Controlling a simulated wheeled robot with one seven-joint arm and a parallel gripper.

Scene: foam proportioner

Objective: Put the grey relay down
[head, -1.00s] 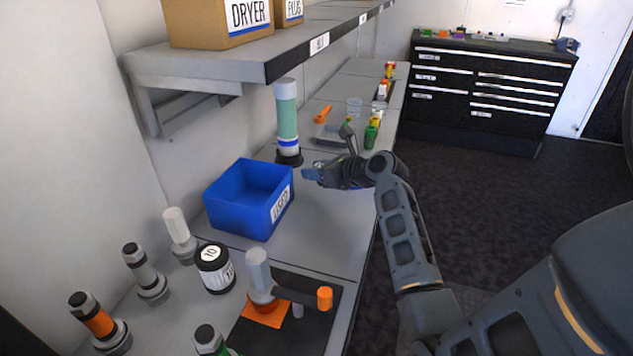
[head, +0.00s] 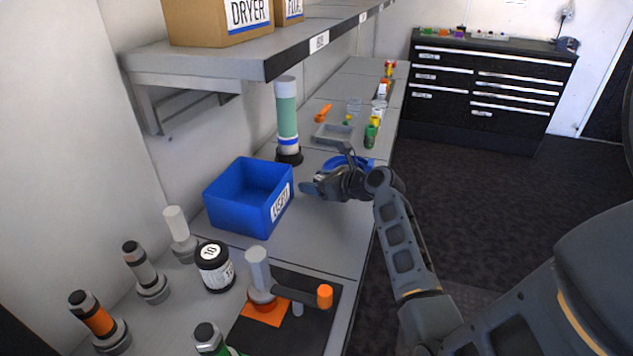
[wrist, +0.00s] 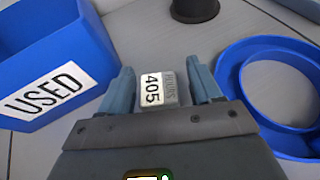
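The grey relay (wrist: 160,90) is a small block with a white label reading "405 HOURS". In the head view my gripper (head: 308,190) is low over the bench, just right of the blue USED bin (head: 228,203). The relay cannot be made out there. Whether its underside touches the bench cannot be told. The bin also shows at the left of the wrist view (wrist: 85,45).
A blue round dish (head: 366,163) lies just behind my gripper. A green-banded cylinder (head: 287,118) on a dark base stands behind the bin. A grey tray (head: 334,140) and small bottles are farther back. The bench (head: 318,238) in front of my gripper is clear.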

